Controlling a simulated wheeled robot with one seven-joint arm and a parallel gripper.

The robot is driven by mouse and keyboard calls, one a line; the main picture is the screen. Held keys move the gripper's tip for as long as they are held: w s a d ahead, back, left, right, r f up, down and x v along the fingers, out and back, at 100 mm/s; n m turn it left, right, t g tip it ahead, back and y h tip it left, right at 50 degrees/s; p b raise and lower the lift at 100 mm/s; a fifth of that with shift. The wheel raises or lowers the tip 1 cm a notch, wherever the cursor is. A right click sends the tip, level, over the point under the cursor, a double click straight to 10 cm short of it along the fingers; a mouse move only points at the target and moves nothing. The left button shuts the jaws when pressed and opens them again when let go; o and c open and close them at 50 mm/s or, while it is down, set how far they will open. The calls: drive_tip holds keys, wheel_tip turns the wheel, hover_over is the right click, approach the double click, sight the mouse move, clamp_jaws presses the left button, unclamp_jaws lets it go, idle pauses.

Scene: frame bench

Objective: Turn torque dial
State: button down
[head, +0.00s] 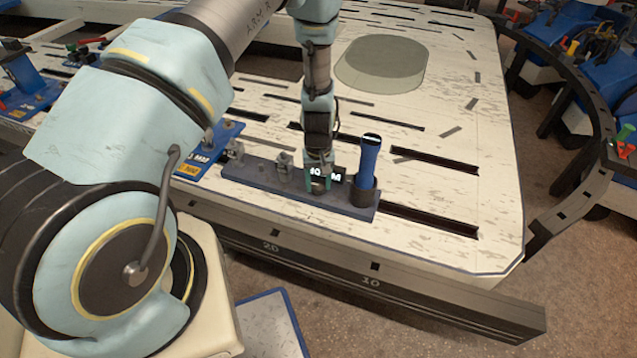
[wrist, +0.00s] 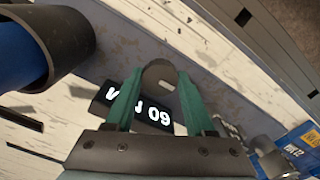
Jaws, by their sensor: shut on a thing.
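The torque dial (wrist: 159,73) is a small round grey knob between the two green fingers of my gripper (wrist: 158,80) in the wrist view. The fingers press on it from both sides. In the head view my gripper (head: 318,187) points down onto the dark base plate (head: 255,178), and its fingers largely hide the dial. A small black display (wrist: 152,117) with white digits lies beside the dial, partly covered by the fingers. The display also shows behind my gripper in the head view (head: 337,175), but its full reading is hidden.
A blue-handled tool (head: 369,155) stands upright in a black cup (head: 364,194) right of my gripper. Small grey fixtures (head: 283,167) stand on the plate to the left, near a blue labelled board (head: 190,172). The slotted bench top (head: 450,190) is clear further right.

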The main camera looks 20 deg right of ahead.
sight(318, 186)
idle(0.3)
drive_tip(key=shift+c, duration=1.3)
unclamp_jaws()
drive_tip(key=shift+r, duration=0.15)
wheel_tip(318, 186, up, 10)
drive_tip(key=shift+r, duration=0.25)
